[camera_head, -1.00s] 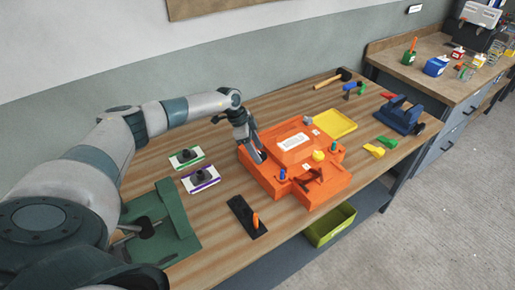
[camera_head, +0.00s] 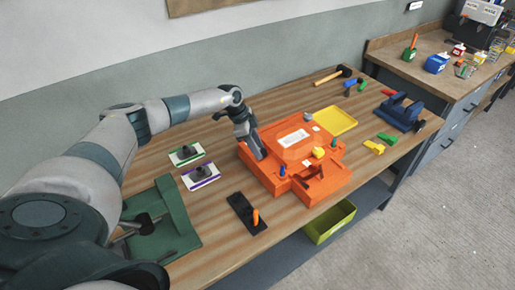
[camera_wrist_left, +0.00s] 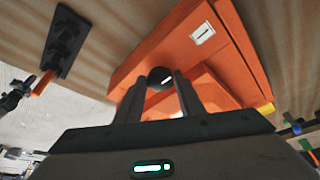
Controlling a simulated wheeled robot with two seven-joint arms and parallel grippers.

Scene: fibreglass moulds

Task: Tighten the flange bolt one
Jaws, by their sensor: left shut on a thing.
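The orange mould (camera_head: 312,186) lies on the wooden bench, with a white label on top. My left gripper (camera_head: 262,156) reaches down at its left part. The left wrist view shows my gripper's two fingers (camera_wrist_left: 162,90) shut on a round dark bolt head (camera_wrist_left: 160,77) with a white line on it. I take this to be flange bolt one, in the orange mould (camera_wrist_left: 150,62). The fingers hide the bolt in the head view. Blue (camera_head: 282,171), yellow (camera_head: 318,153) and green (camera_head: 334,142) parts stand on the mould. My right gripper is not in view.
A black plate with an orange peg (camera_head: 246,214) lies in front of the mould. Two white plates with dark knobs (camera_head: 200,178) lie left of it. A yellow tray (camera_head: 332,121) and a blue fixture (camera_head: 400,112) are to the right. A green bin (camera_head: 330,222) is below.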

